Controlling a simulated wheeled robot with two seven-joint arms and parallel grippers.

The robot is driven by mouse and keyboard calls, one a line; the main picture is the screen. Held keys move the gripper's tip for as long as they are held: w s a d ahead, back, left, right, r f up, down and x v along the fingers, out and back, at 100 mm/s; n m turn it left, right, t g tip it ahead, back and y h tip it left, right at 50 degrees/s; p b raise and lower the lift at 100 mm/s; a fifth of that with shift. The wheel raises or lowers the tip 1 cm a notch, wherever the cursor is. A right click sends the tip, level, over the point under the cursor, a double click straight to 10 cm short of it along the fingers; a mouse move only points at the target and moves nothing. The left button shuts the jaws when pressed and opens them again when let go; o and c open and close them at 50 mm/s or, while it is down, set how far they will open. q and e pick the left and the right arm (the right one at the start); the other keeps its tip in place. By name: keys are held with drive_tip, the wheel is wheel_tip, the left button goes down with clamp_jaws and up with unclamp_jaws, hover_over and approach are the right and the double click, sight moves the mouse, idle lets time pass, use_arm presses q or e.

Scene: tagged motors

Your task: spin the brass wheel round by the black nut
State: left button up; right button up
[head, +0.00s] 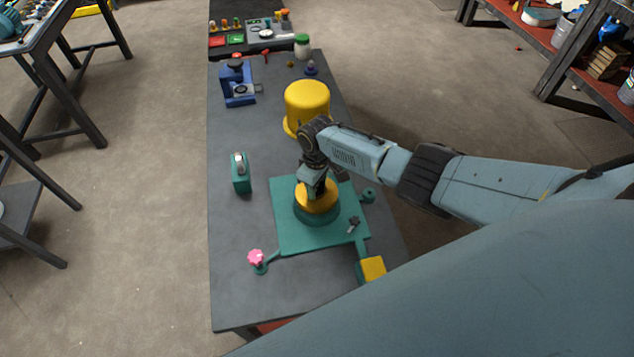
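The brass wheel (304,203) is a yellow disc on a round green base, which stands on a green plate (290,236) on the dark table. My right gripper (319,192) points down over the top of the wheel, with its fingertips at or very near the wheel's upper face. The gripper and wrist cover the wheel's middle and far side. I cannot make out the black nut; the gripper may hide it. Whether the fingers are open or shut does not show. My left gripper is not in view.
A yellow domed cover (307,101) stands just behind my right wrist. A green block (241,174) and a blue device (238,84) stand left. The table's front left is clear.

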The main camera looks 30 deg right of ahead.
drive_tip(key=o, duration=0.6)
